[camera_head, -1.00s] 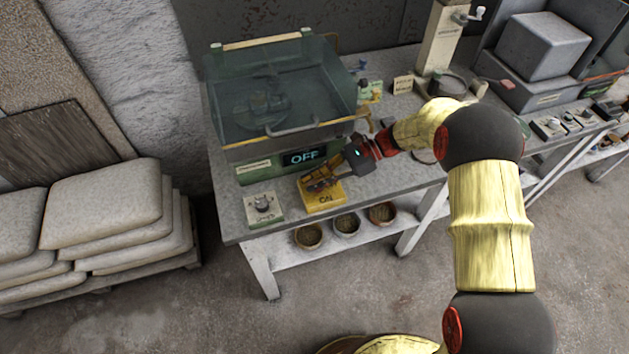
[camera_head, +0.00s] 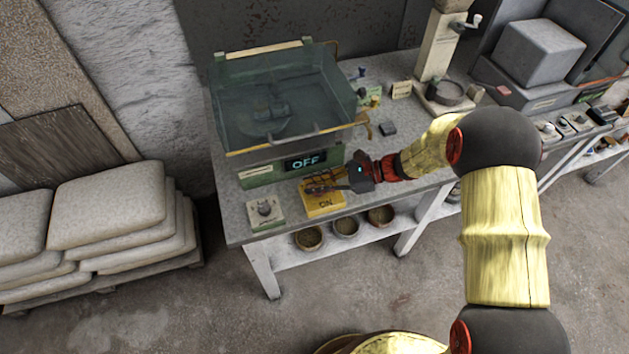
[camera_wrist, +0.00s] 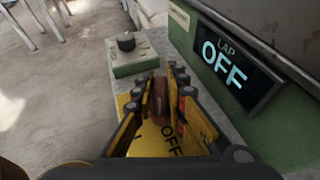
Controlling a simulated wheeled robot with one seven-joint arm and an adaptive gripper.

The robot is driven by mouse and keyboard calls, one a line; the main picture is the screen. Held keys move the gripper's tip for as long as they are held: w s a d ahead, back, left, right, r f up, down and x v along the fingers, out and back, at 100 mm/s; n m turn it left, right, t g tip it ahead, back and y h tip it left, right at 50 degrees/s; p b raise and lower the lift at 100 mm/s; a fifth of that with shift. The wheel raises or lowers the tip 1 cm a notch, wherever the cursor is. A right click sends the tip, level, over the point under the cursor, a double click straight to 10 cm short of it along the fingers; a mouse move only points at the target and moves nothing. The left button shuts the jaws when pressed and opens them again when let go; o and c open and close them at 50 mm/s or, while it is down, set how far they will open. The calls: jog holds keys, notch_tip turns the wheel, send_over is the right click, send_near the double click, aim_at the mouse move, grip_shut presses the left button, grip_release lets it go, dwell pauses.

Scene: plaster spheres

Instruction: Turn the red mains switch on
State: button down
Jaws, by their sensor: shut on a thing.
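The mains switch is a yellow box (camera_head: 325,207) on the near edge of the bench, with "ON" lettering by its front edge in the head view. In the wrist view its yellow plate (camera_wrist: 147,140) shows "OFF" lettering. My gripper (camera_head: 309,187) reaches it from the right, low over the box. In the wrist view, the fingers of my gripper (camera_wrist: 172,78) stand on both sides of a dark red lever (camera_wrist: 160,98) and are shut on it. The fingers hide part of the plate and the lever's base.
A green machine (camera_head: 262,176) with a clear hood stands behind the switch; its display (camera_head: 306,161) reads OFF. A grey-green knob box (camera_head: 265,213) stands just left. Several bowls (camera_head: 346,224) sit on the lower shelf. Stacked sacks (camera_head: 105,215) are at the left.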

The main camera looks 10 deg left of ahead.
jog(key=m+t, duration=0.4)
jog(key=shift+s+f, duration=0.1)
jog(key=shift+f, duration=0.2)
jog(key=m+t+b, duration=0.1)
jog(key=m+t, duration=0.1)
jog(key=m+t+h+b, duration=0.1)
jog(key=m+t, duration=0.1)
jog(key=t, duration=0.1)
jog(key=shift+d+f, duration=0.1)
jog(key=shift+f, duration=0.1)
jog(key=m+t+h+b, duration=0.1)
jog(key=b, duration=0.2)
jog(key=m+t+h+b, duration=0.1)
jog(key=m+t+b, duration=0.1)
jog(key=b, duration=0.1)
jog(key=shift+w+d+f+b, duration=0.1)
jog(key=shift+w+f+b, duration=0.05)
jog(key=shift+w+b, duration=0.2)
jog(key=shift+m+t+h+b, duration=0.3)
jog(key=shift+m+h+b, duration=0.2)
jog(key=shift+b, duration=0.55)
jog(key=shift+d+m+t+h+b, duration=0.1)
jog(key=shift+m+t+h+b, duration=0.35)
jog(key=shift+b, duration=0.9)
jog(key=c, duration=1.9)
grip_release()
jog(key=shift+o, duration=0.5)
jog(key=shift+r, duration=0.2)
jog(key=shift+w+r, duration=0.1)
